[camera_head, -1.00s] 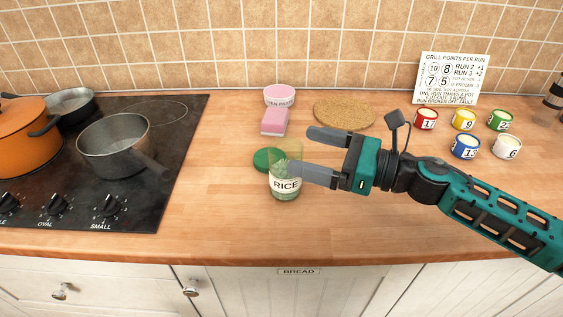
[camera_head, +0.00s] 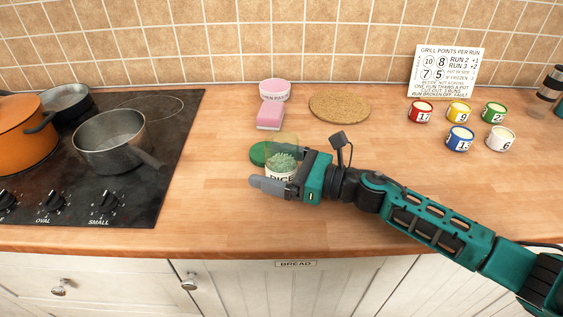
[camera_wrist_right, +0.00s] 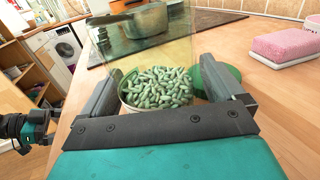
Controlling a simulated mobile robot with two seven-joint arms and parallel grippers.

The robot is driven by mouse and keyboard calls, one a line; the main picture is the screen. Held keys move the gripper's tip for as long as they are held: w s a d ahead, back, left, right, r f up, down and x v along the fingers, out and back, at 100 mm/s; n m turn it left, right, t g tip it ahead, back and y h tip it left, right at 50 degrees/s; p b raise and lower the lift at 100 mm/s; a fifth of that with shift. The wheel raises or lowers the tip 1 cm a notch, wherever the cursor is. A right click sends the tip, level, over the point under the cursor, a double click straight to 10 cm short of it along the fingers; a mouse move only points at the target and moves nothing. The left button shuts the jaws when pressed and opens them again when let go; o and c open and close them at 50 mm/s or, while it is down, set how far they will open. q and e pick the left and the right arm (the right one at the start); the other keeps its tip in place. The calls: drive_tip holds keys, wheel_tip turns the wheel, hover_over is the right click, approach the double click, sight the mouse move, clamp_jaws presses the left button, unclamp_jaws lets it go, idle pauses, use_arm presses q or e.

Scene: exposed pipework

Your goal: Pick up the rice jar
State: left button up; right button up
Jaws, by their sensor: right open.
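The rice jar (camera_head: 282,158) is a clear, lidless jar of green-white grains standing upright on the counter, its "RICE" label partly covered by my near finger. My right gripper (camera_head: 281,173) is open and low, with its fingers on either side of the jar. In the right wrist view the jar (camera_wrist_right: 155,88) sits between the two fingers; I cannot tell whether either touches it. A green lid (camera_head: 258,153) lies just behind the jar at its left, and also shows beside the right-hand finger in the wrist view (camera_wrist_right: 228,78).
A pink sponge (camera_head: 270,116) and pink bowl (camera_head: 275,91) stand behind the jar, with a cork mat (camera_head: 339,106) to their right. The hob (camera_head: 150,190) with pots is at the left. Several numbered cups (camera_head: 460,137) stand at the right. The counter's front edge is close.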

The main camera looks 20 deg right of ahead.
drive_tip(key=shift+w+a, duration=0.25)
drive_tip(key=shift+c, duration=0.2)
drive_tip(key=c, duration=1.2)
drive_tip(key=shift+r, duration=0.1)
drive_tip(key=shift+c, duration=0.3)
drive_tip(key=shift+r, duration=0.1)
